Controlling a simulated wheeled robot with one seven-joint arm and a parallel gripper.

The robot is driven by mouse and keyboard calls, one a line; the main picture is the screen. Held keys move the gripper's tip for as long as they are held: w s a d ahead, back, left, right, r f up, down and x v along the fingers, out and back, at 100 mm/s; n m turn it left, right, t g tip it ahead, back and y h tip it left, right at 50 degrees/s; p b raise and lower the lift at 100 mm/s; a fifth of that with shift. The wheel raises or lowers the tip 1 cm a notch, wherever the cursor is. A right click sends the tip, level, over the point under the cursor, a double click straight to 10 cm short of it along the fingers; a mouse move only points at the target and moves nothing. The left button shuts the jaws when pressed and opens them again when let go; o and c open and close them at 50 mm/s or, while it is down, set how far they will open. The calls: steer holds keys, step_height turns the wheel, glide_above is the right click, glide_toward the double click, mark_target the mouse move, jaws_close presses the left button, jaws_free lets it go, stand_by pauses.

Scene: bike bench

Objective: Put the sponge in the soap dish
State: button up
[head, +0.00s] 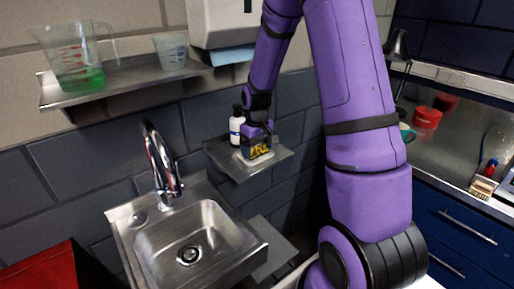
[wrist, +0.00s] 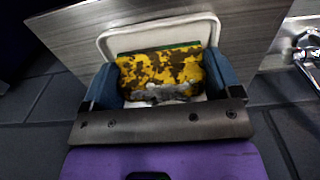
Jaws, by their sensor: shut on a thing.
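The sponge (wrist: 160,72) is yellow with dark stains and a green layer along its far edge. My gripper (wrist: 162,88) is shut on it, with one blue finger on each side. In the wrist view the sponge lies over the white soap dish (wrist: 112,40), whose rim shows beyond and beside it. Whether the sponge touches the dish floor cannot be told. In the head view the sponge (head: 258,152) shows below my gripper (head: 257,140) above the small shelf, with a pale edge of the dish (head: 262,160) under it.
A steel sink (head: 205,232) with a tall tap (head: 160,165) stands at lower left. An upper shelf (head: 130,78) holds a jug (head: 72,60) and a cup (head: 171,50).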

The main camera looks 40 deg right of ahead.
mark_target(256, 145)
steer(key=shift+f, duration=0.4)
steer(key=o, duration=0.9)
steer(key=shift+o, duration=0.2)
steer(key=r, duration=1.1)
steer(key=shift+w+a+r, duration=0.1)
steer(key=shift+w+r, duration=0.05)
steer(key=shift+w, duration=0.05)
steer(key=s+a+r+t, duration=0.1)
steer(key=s+a+r, duration=0.3)
steer(key=s, duration=0.5)
steer(key=s+a+r+t, duration=0.2)
steer(key=s+a+r, duration=0.2)
steer(key=s+r, duration=0.3)
steer(key=s+a+r+t, duration=0.2)
steer(key=s+a+r, duration=0.3)
steer(key=s, duration=0.5)
steer(key=shift+s+r, duration=0.35)
steer(key=shift+r, duration=0.2)
